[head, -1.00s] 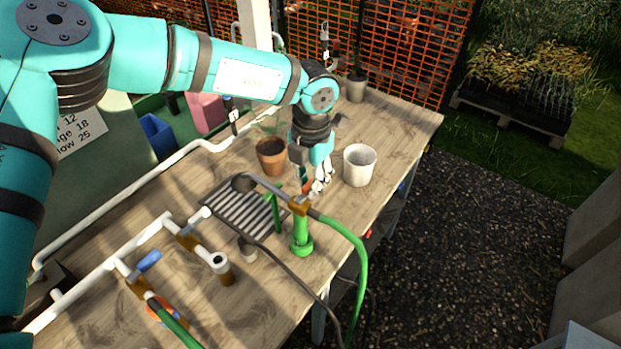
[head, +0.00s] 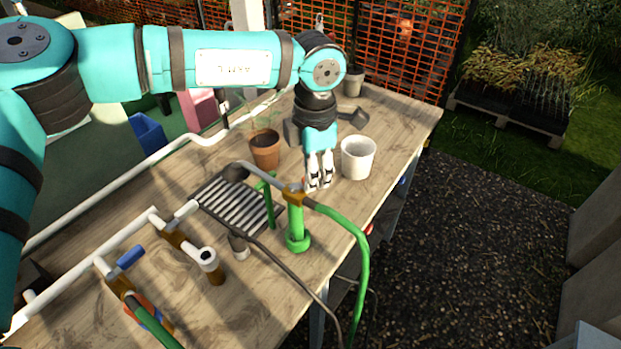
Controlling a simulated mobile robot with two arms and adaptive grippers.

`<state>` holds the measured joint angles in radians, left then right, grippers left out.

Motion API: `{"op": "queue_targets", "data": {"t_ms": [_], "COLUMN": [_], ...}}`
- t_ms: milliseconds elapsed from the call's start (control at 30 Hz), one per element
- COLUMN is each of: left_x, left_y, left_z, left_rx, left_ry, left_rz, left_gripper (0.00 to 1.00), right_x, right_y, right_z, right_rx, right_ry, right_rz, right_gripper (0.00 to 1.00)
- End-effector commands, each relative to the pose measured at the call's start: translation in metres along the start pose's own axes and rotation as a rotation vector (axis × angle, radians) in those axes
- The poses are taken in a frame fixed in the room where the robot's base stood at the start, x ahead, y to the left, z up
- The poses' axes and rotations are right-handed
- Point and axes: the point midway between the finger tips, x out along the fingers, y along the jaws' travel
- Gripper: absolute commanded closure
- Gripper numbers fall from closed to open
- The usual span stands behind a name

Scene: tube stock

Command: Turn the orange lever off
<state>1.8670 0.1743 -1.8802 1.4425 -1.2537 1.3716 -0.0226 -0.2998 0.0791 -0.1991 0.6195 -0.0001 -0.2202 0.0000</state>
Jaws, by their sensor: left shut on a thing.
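A green standpipe (head: 296,228) stands on the bench with a brass valve fitting (head: 293,196) on top, where the green hose joins. A small orange bit of the orange lever (head: 307,184) shows just behind the fitting, beside my left fingers; the rest is hidden. My left gripper (head: 319,186) points down right behind the valve, its fingers close together and shut on the lever, though the fingers cover the contact. How far the lever is turned cannot be told. My right gripper is not in view.
A white pot (head: 358,158) stands close to the right of my left gripper, a terracotta pot (head: 265,150) to its left. A slotted black tray (head: 238,205), white pipes with a blue lever (head: 131,256), and a green hose (head: 358,262) crowd the bench (head: 235,305).

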Motion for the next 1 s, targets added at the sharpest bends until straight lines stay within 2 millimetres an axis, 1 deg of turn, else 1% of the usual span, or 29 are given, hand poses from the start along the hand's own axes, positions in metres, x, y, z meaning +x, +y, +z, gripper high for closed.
{"op": "queue_targets", "data": {"t_ms": [33, 100, 500, 800, 1000], "left_x": [0.005, 0.005, 0.004, 0.002, 0.002], "left_y": [-0.002, -0.004, -0.018, -0.025, -0.028], "left_z": [0.0, 0.0, -0.004, -0.01, -0.013], "left_rx": [0.043, 0.11, 0.489, 0.743, 0.865], "left_ry": [-0.003, -0.003, -0.002, -0.002, -0.001], "left_rz": [-0.001, -0.002, -0.001, 0.0, 0.001], "left_gripper": [1.0, 1.0, 1.0, 1.0, 1.0], "right_x": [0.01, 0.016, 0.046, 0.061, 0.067], "right_y": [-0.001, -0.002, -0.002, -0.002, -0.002], "right_z": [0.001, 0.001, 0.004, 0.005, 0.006], "right_rx": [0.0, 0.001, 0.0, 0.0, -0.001], "right_ry": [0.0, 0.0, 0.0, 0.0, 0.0], "right_rz": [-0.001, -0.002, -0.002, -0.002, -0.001], "right_gripper": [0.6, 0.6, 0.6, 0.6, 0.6]}}
